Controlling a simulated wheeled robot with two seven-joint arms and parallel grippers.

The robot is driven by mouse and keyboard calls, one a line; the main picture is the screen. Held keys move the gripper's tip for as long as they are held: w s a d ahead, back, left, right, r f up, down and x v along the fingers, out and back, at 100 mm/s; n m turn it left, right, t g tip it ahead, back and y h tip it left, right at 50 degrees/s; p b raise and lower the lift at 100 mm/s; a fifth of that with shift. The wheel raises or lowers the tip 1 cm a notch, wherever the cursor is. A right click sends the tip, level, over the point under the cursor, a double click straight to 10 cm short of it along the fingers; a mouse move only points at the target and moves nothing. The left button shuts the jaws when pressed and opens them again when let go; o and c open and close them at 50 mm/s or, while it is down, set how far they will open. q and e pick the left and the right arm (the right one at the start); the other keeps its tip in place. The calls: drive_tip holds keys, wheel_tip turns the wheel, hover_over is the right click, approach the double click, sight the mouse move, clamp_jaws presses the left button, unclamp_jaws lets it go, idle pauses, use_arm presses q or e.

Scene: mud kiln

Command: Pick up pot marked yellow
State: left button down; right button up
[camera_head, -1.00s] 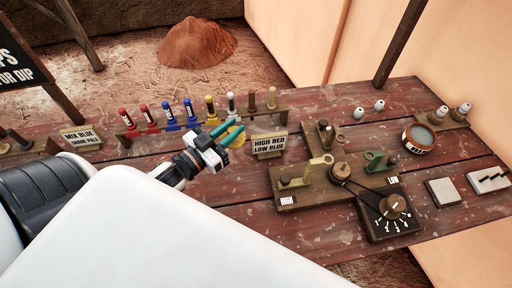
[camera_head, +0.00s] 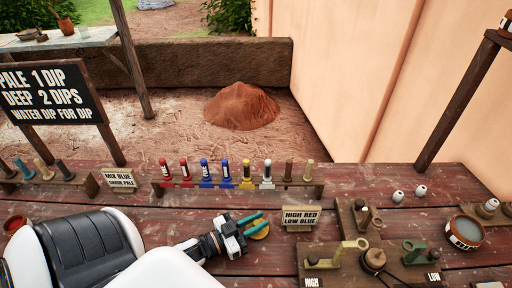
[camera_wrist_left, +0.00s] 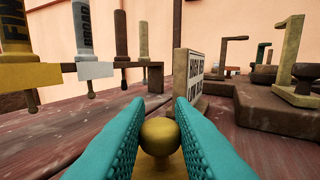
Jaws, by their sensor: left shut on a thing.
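A small yellow pot (camera_head: 259,232) is on the red-brown plank table, mostly hidden behind my left gripper's fingers. My left gripper (camera_head: 251,223) is at the pot with its teal fingers on either side of it. In the left wrist view, a round yellow knob (camera_wrist_left: 160,135) sits between the teal fingers (camera_wrist_left: 160,125), and the gripper is shut on it. The body below the knob is only partly visible, and I cannot tell whether it is clear of the table. My right gripper is not in view.
A rack (camera_head: 240,187) of coloured-handled tools stands behind the pot. A "HIGH RED LOW BLUE" sign (camera_head: 301,218) stands close to its right. A wooden dial mechanism (camera_head: 374,260) and a round bowl (camera_head: 464,232) lie further right. A clay mound (camera_head: 241,106) is beyond the table.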

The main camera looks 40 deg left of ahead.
use_arm(q)
drive_tip(key=shift+f, duration=0.1)
drive_tip(key=c, duration=1.3)
unclamp_jaws()
drive_tip(key=shift+o, duration=0.2)
